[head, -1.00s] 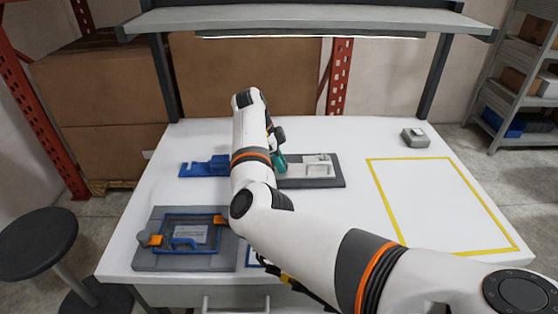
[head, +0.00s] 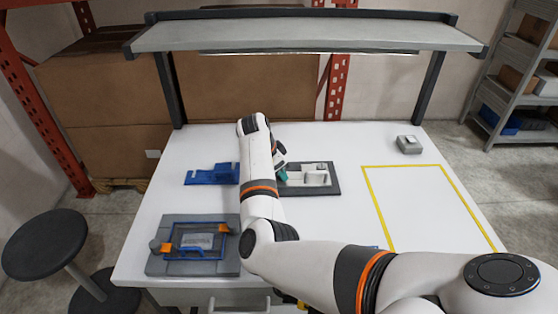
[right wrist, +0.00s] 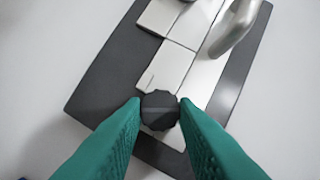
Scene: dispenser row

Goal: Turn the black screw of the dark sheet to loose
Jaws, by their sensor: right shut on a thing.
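The dark sheet (head: 334,191) lies at the middle of the white table, with pale metal blocks (head: 313,174) on it. In the right wrist view the sheet (right wrist: 104,68) runs diagonally beneath the blocks. The black screw (right wrist: 160,110) has a dark faceted head and stands at the near end of the pale strip. My right gripper (right wrist: 160,105) has its teal fingertips against both sides of the screw head, shut on it. In the head view this gripper (head: 282,176) is at the sheet's left end, and my arm hides the screw. My left gripper is out of view.
A blue bracket (head: 210,174) lies left of the sheet. A grey fixture (head: 160,266) with a blue frame and orange clips is at the front left. A small grey box (head: 409,144) stands at the back right. The yellow-outlined area (head: 372,185) is empty. A shelf (head: 310,38) overhangs the back.

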